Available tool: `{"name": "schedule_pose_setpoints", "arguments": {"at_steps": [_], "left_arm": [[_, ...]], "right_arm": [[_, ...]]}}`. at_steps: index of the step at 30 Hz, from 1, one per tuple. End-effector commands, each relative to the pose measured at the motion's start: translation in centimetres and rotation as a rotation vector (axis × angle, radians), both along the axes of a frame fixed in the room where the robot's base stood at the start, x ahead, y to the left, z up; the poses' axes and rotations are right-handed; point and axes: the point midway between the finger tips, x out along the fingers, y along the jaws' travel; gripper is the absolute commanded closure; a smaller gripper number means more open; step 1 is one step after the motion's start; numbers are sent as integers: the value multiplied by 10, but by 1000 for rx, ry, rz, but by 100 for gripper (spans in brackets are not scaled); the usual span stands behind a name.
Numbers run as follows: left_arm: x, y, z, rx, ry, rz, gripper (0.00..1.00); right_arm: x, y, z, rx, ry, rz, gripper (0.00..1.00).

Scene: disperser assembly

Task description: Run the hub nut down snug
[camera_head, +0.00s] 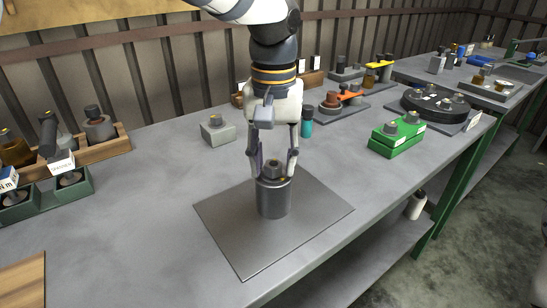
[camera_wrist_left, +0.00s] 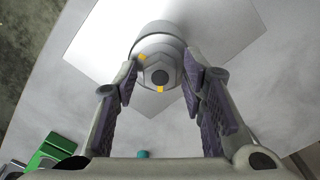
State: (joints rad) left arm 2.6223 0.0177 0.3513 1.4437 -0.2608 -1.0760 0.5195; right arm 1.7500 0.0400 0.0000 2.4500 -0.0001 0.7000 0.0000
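The hub nut (camera_head: 272,169) is a dark hex piece on top of a grey cylindrical hub (camera_head: 273,198), which stands upright on a flat metal plate (camera_head: 225,222). My left gripper (camera_head: 272,174) points down over the hub, its fingers on either side of the nut with a gap showing. In the left wrist view the nut (camera_wrist_left: 160,73) sits between the purple-padded fingertips (camera_wrist_left: 162,72), which look open. One yellow mark shows on the nut's near edge and another on the hub rim (camera_wrist_left: 142,57); they do not line up. My right gripper is not in view.
A grey block with a knob (camera_head: 218,133) stands behind the plate, and a teal bottle (camera_head: 307,122) is behind the gripper. A green block (camera_head: 397,139) is at right; wooden and green trays (camera_head: 78,193) are at left. The table around the plate is clear.

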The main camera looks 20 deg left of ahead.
Motion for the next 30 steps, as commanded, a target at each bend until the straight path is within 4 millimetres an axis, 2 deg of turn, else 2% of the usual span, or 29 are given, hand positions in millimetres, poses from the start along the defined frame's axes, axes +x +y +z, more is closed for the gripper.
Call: {"name": "schedule_pose_setpoints", "arguments": {"at_steps": [1,3,4,17,30], "left_arm": [[0,0,0,0,0,0,80],[0,0,0,0,0,0,96],[0,0,0,0,0,0,100],[0,0,1,0,-2,-74,100],[0,0,0,1,1,-448,100]], "right_arm": [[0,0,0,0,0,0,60],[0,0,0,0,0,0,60],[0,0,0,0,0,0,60],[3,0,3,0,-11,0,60],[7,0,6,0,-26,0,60]]}}
